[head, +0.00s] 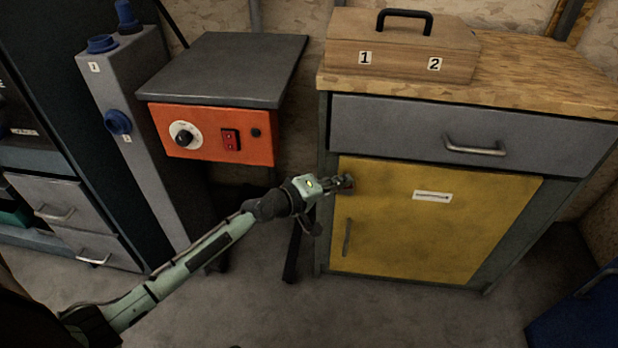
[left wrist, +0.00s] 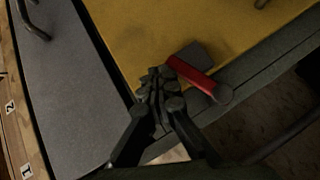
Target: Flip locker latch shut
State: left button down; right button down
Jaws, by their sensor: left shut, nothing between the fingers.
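The locker is the grey cabinet with a yellow door (head: 430,215), which looks closed in its frame. Its latch (left wrist: 193,74) shows in the left wrist view as a red bar with a dark grey plate and a round grey end. The bar lies across the door's edge, with its round end over the grey frame (left wrist: 250,83). In the head view my gripper mostly hides the latch. My left gripper (head: 345,183) is at the door's upper left corner, shut and empty. In the left wrist view its fingertips (left wrist: 158,84) are beside the bar's upper end; I cannot tell if they touch. My right gripper is out of view.
A grey drawer (head: 470,135) with a metal handle is above the door. A wooden box (head: 400,50) stands on the cabinet top. An orange control unit (head: 213,133) is left of the cabinet. The floor in front is clear; a blue object (head: 580,318) is at lower right.

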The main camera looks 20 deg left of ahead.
pick_arm(q)
jog(key=shift+d+f, duration=0.35)
jog(key=shift+f, duration=0.05)
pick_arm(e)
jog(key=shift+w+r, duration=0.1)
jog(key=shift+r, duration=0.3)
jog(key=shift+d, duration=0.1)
pick_arm(q)
jog(key=shift+w, duration=0.1)
